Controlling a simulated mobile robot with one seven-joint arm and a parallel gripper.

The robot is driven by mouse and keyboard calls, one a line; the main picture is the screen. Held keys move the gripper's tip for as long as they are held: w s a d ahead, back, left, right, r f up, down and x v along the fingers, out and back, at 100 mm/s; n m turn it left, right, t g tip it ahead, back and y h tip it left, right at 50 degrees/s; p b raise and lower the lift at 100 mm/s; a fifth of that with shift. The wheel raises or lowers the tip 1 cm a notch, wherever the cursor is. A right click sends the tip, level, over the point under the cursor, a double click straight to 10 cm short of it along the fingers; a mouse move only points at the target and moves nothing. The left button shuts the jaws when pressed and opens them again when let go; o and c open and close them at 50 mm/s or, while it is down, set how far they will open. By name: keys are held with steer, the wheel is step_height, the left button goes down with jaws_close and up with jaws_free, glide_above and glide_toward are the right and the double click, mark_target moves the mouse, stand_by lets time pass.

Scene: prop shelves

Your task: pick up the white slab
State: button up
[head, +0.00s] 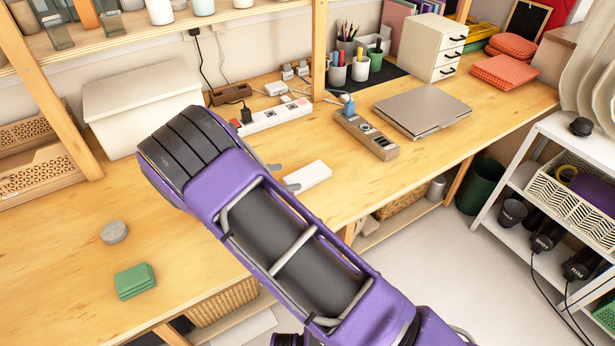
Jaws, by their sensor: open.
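The white slab (309,176) is a small flat white block lying on the wooden desk near its front edge, in the middle of the head view. My purple and black arm reaches across the view from the lower right, and its end is just left of the slab. My gripper (281,178) shows only as grey finger parts beside the slab's left end. The fingers are open, and the arm hides the rest of the gripper. I cannot tell whether a finger touches the slab.
Behind the slab are a white power strip (275,118) and a grey-brown socket block (366,135). A closed grey laptop (421,108) lies to the right. A green stack (135,281) and a grey disc (114,232) lie at left. A wooden post (319,50) stands behind.

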mark_target(303, 176)
steer(key=shift+s+f+x, duration=0.15)
steer(key=shift+x, duration=1.3)
steer(key=shift+s+f+x, duration=0.15)
steer(key=shift+x, duration=1.25)
steer(key=shift+r, duration=0.1)
jaws_close()
